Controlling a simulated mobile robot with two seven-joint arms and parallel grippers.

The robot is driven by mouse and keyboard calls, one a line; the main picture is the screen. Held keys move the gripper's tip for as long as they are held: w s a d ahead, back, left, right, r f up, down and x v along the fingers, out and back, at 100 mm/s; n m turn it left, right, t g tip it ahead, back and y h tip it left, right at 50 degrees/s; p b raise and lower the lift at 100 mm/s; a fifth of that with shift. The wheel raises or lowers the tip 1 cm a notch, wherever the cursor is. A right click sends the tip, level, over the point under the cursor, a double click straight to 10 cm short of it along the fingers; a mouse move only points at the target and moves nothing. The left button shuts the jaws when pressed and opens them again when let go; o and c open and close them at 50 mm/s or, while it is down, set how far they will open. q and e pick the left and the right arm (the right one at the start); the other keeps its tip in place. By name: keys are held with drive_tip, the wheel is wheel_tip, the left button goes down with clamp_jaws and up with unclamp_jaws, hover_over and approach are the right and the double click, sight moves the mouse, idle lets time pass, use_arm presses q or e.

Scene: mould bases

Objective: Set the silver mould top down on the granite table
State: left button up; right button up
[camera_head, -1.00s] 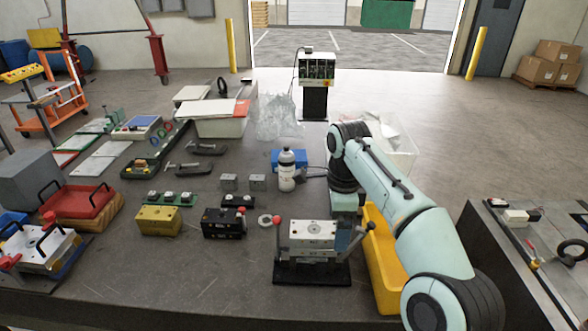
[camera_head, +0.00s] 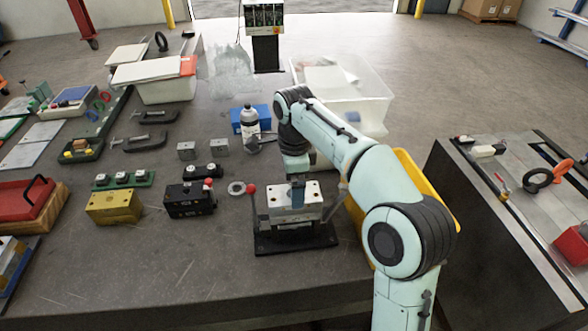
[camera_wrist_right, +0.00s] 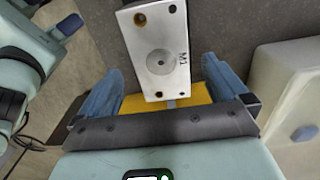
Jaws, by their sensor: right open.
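The silver mould top (camera_head: 275,194) is a pale metal block with dark holes. It sits level on a black stand (camera_head: 270,242) with lever arms at its sides, one ending in a red knob (camera_head: 251,189). In the right wrist view the mould top (camera_wrist_right: 160,60) shows a round centre, corner holes and an "M1" mark. My right gripper (camera_wrist_right: 165,88) is open, its blue fingers spread on either side of the block with gaps visible. In the head view the gripper (camera_head: 297,196) is over the block, partly hiding it. The granite table (camera_head: 120,262) is dark grey. My left gripper is not in view.
A black block (camera_head: 188,200), a yellow block (camera_head: 114,206) and a metal ring (camera_head: 236,188) lie left of the stand. A bottle (camera_head: 250,124) stands behind. A yellow bin (camera_head: 432,190) is close on the right, partly behind my arm.

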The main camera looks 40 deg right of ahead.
drive_tip(key=shift+f+b, duration=0.4)
drive_tip(key=shift+f, duration=2)
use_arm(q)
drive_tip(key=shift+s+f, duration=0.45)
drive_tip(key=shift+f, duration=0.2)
use_arm(e)
drive_tip(key=shift+r, duration=0.15)
drive_tip(key=c, duration=1.7)
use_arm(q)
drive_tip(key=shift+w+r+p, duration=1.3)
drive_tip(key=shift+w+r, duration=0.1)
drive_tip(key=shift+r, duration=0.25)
use_arm(e)
drive_tip(key=shift+w+r, duration=0.1)
drive_tip(key=shift+r, duration=1.9)
